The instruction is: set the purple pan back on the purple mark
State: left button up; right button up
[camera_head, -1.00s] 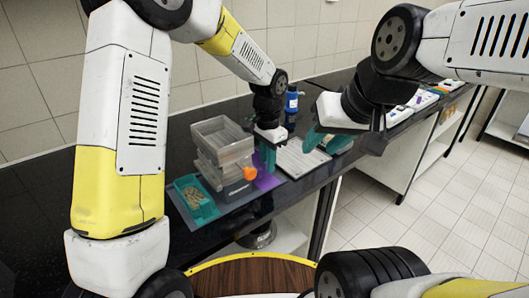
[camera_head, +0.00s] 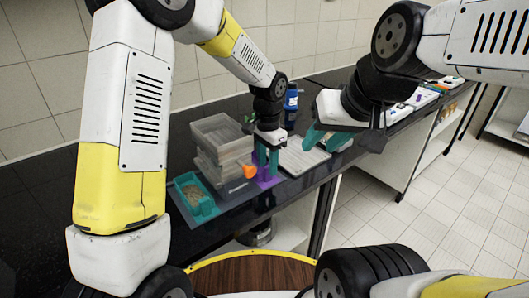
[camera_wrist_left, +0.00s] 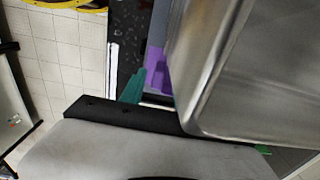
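My left gripper (camera_head: 266,162) points down with teal fingers beside the grey stack of pans (camera_head: 222,148). Purple (camera_head: 262,158) shows between and beside its fingers, and a flat purple mark (camera_head: 268,183) lies below on the bench. I cannot tell whether the upper purple is part of the purple pan. In the left wrist view a large metal pan wall (camera_wrist_left: 235,60) fills the right and hides much of the gripper; one teal finger (camera_wrist_left: 134,87) and a purple surface (camera_wrist_left: 155,66) show beside it. My right gripper (camera_head: 325,138) has teal fingers and appears empty over a light ribbed plate.
A teal tray (camera_head: 195,198) with brownish contents stands left of the stack. An orange tab (camera_head: 250,171) sticks out of the stack's side. A blue bottle (camera_head: 291,108) stands behind. The light ribbed plate (camera_head: 303,155) lies to the right, near the bench's front edge.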

pick_arm(q)
notch_tip(320, 180, up, 13)
jog(key=shift+r, duration=0.15)
dwell(0.4)
